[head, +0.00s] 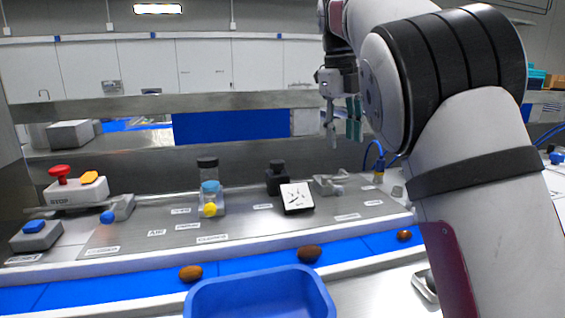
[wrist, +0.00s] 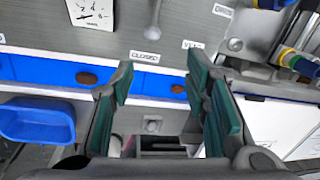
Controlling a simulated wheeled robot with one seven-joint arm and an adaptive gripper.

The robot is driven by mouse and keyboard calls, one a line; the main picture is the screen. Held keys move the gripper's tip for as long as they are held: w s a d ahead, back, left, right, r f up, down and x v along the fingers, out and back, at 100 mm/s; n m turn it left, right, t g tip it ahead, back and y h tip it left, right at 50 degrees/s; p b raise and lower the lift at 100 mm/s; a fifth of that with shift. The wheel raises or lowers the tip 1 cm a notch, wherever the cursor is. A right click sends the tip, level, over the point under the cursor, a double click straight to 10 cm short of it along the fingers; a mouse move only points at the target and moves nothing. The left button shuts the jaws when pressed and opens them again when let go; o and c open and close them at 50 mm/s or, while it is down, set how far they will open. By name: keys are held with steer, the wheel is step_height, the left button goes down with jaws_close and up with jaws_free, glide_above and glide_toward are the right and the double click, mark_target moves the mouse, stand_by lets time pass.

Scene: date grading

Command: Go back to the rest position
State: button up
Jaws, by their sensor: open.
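My gripper (head: 343,125) is raised above the bench, right of centre in the head view, with its fingers pointing down. In the wrist view my gripper (wrist: 160,100) shows two green-padded fingers spread apart with nothing between them. My arm fills the right side of the head view and hides part of the bench behind it.
A blue conveyor belt (head: 240,262) carries several brown dates, including one date (head: 310,254) near the middle. A blue bin (head: 258,283) stands in front.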

steer(key=s+d+n+t+y, duration=0.2)
steer(key=s+d+n, duration=0.2)
steer(key=s+n, duration=1.3)
steer(key=s+a+f+n+t, duration=0.1)
steer(key=s+f+n, duration=0.5)
steer(key=s+n, duration=0.1)
steer(key=s+f+n+t, duration=0.1)
steer(key=s+f+n, duration=0.5)
steer(key=s, duration=0.4)
steer(key=shift+s+a+n+t+h, duration=0.3)
steer(key=shift+a+n+t, duration=0.1)
steer(key=shift+n, duration=0.2)
